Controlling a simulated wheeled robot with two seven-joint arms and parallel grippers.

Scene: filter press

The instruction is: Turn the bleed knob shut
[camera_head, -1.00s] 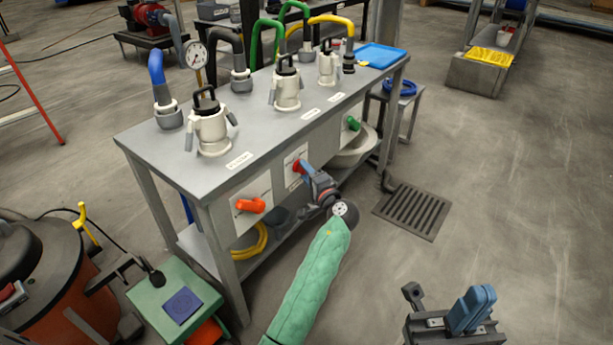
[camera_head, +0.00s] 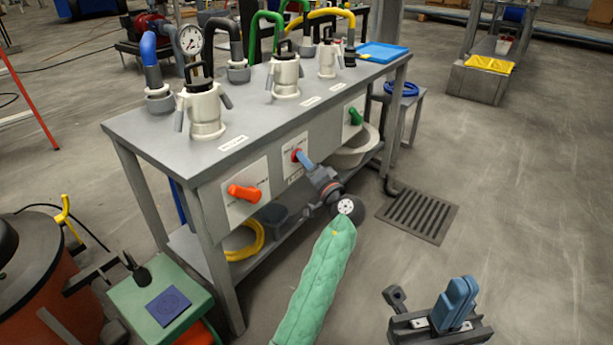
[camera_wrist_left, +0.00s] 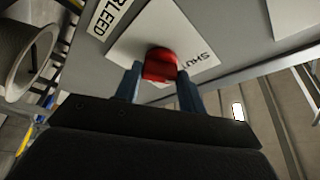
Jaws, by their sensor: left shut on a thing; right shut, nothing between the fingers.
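The red bleed knob (camera_head: 296,154) is on a white plate on the front of the grey bench, in the middle of three handles. My left gripper (camera_head: 304,161) reaches it from the front and hides part of it. In the left wrist view the red knob (camera_wrist_left: 160,65) sits between the two blue fingers of my left gripper (camera_wrist_left: 158,78), which is shut on it. The plate there shows the word SHUT, and a label beside it reads BLEED. My right gripper (camera_head: 456,302) is shut and empty, low at the right, away from the bench.
An orange-red handle (camera_head: 244,192) is left of the knob and a green handle (camera_head: 355,116) is right of it. Filter housings (camera_head: 204,110) and hoses stand on the bench top. A green stand (camera_head: 150,300) is at lower left. Open floor with a drain grate (camera_head: 418,213) lies to the right.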

